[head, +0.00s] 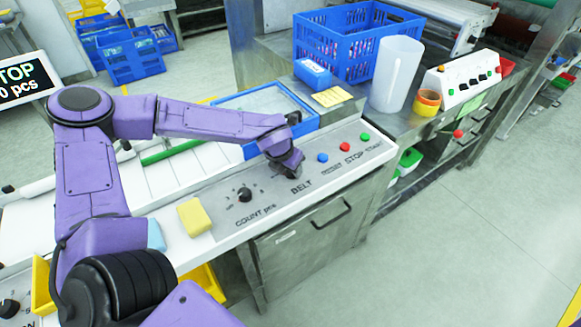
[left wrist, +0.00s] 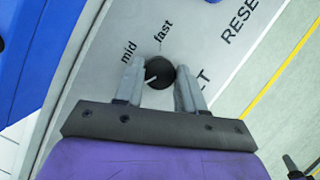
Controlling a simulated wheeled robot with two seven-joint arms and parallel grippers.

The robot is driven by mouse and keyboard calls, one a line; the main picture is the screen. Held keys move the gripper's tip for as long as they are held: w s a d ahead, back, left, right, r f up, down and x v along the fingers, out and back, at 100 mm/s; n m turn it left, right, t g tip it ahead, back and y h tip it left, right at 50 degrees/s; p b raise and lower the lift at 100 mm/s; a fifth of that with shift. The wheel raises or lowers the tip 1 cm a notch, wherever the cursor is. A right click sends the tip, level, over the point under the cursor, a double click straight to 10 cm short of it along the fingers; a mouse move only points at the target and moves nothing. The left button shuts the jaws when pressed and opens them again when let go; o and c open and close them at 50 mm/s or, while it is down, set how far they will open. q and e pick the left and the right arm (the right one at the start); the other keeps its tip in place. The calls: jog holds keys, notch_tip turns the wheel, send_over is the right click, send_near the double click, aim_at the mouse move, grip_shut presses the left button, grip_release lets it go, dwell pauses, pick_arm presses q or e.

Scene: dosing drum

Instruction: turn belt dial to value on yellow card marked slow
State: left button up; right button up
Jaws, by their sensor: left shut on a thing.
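The belt dial (left wrist: 160,69) is a small black knob with a white pointer line, seen in the left wrist view. The line points to the lower left of that picture, below the printed "mid"; "fast" is printed above the knob. No "slow" print is visible. My left gripper (left wrist: 160,74) has a finger on each side of the knob and is shut on it. In the head view my left gripper (head: 287,166) hides the dial, above the BELT print. A yellow card (head: 332,97) lies on the ledge behind the panel, its writing too small to read. My right gripper is not in view.
The count dial (head: 244,194) and a yellow block (head: 194,217) are left of my gripper. Blue, red and green buttons (head: 343,146) are to its right. A blue tray (head: 268,108), blue crate (head: 352,42) and white cylinder (head: 396,75) stand behind.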

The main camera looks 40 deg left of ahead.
pick_arm(q)
jog(key=o, duration=1)
jog(key=v, duration=1)
jog(key=shift+s+r, duration=0.15)
jog(key=shift+r, duration=0.1)
